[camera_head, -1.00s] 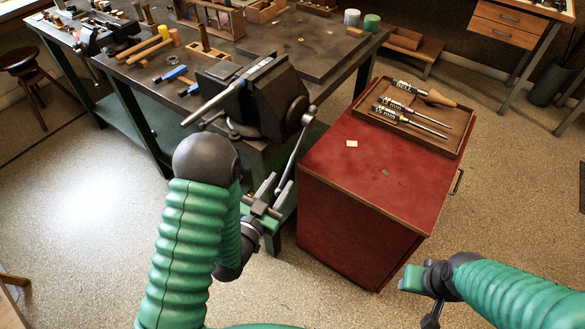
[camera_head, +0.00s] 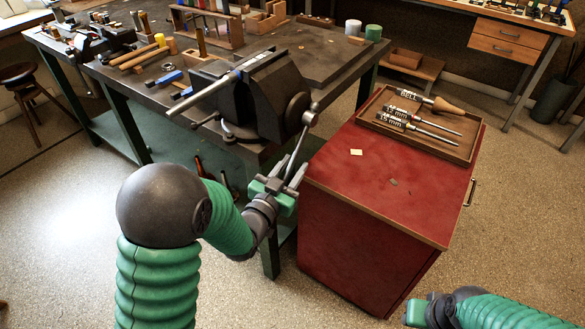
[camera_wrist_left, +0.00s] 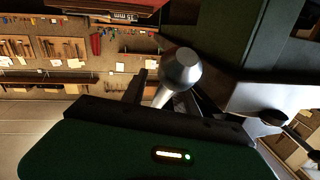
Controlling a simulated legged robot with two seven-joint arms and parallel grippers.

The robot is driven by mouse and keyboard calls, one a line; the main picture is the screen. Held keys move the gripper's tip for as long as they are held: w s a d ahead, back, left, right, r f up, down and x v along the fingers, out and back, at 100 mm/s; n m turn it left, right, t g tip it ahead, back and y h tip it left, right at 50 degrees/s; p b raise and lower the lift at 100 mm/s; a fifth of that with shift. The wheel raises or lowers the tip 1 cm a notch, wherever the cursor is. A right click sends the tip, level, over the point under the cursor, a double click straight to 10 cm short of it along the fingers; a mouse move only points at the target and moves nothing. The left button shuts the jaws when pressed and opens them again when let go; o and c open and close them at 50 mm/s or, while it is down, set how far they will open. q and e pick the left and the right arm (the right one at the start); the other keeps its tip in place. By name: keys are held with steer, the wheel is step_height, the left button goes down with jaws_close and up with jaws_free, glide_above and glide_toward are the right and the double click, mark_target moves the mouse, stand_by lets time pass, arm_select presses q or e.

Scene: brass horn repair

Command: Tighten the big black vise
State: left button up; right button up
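The big black vise (camera_head: 268,97) is mounted at the near corner of the dark workbench, with a long bar lying across its jaws. Its metal handle (camera_head: 303,139) hangs down from the screw at the front. My left gripper (camera_head: 285,178) is at the lower part of this handle, fingers pointing up. In the left wrist view the handle's rounded metal knob (camera_wrist_left: 180,69) is close ahead, with its rod reaching in between the fingers (camera_wrist_left: 166,98). A gap shows beside the rod, so the fingers look open. My right gripper (camera_head: 416,312) is at the bottom edge, its fingers unclear.
A red cabinet (camera_head: 375,205) stands just right of the vise, with a wooden tray (camera_head: 375,111) of several tools on top. The workbench (camera_head: 147,90) carries mallets, blue-handled tools and a smaller vise. Open floor lies in front.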

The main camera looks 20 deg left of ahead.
arm_select(q)
steer(key=shift+c, duration=0.2)
jaws_close()
stand_by(1.1)
